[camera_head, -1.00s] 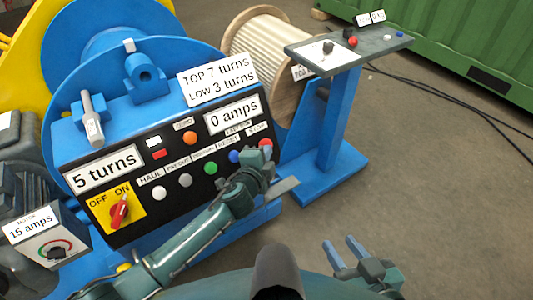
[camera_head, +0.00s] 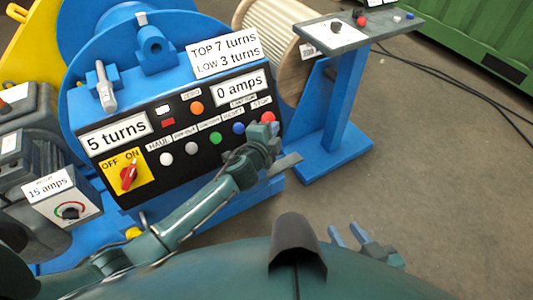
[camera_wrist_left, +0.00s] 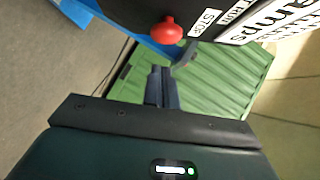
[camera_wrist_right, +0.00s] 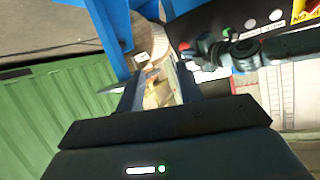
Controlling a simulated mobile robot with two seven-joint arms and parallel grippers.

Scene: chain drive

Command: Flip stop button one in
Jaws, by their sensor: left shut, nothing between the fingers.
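The red stop button (camera_head: 267,117) sits under a "STOP" label at the right end of the black control panel (camera_head: 185,190). In the left wrist view the button (camera_wrist_left: 167,31) stands out from the panel as a round red knob. My left gripper (camera_head: 277,138) is shut and empty, close below the button in the head view. In the left wrist view its fingertips (camera_wrist_left: 160,71) are together, apart from the button in the picture. The distance in depth is hard to tell. My right gripper (camera_head: 348,236) is open and empty, low and away from the panel.
A red-and-yellow OFF/ON switch (camera_head: 128,177) and several coloured buttons share the panel. A blue stand (camera_head: 335,110) to the right carries a grey top with another red knob (camera_head: 361,21).

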